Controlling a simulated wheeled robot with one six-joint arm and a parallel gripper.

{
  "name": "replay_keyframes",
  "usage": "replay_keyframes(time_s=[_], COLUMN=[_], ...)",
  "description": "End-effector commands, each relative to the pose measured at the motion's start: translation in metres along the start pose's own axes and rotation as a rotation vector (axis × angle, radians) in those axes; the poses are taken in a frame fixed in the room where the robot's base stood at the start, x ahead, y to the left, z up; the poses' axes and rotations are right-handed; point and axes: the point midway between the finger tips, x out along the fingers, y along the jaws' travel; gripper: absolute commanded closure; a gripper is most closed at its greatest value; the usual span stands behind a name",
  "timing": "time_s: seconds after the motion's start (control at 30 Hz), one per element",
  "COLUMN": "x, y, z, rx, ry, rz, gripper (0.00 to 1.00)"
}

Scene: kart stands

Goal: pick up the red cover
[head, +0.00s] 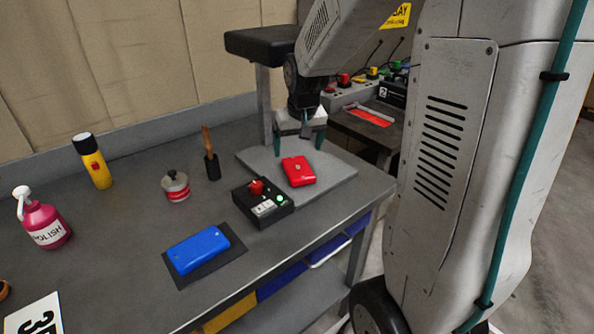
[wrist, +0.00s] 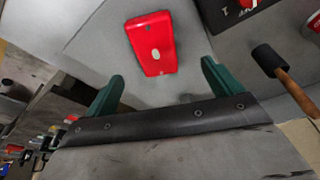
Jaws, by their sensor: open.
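The red cover (head: 298,171) lies flat on a grey plate (head: 340,180) at the table's right end. In the wrist view the red cover (wrist: 152,44) shows a pale oval spot and sits just beyond the fingertips, between their lines. My gripper (head: 309,140) is above and behind the cover in the head view, pointing down. In the wrist view my gripper (wrist: 163,80) has its two green fingers wide apart with nothing between them. The fingers do not appear to touch the cover.
A black control box (head: 262,203) with a red knob stands close to the cover's left. A blue cover (head: 199,249) lies on a dark mat. A mallet (wrist: 282,75), a tin (head: 175,186) and bottles stand further left. A post with a black top (head: 262,44) rises behind the plate.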

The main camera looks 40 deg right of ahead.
Motion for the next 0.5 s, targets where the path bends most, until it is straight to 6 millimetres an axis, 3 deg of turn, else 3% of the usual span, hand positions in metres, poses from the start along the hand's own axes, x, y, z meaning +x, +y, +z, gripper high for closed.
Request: replay_keyframes(time_s=[0.5], x=[0.063], y=[0.008], z=[-0.002], rx=[0.010], ry=[0.001], rz=[0.002], gripper=[0.09])
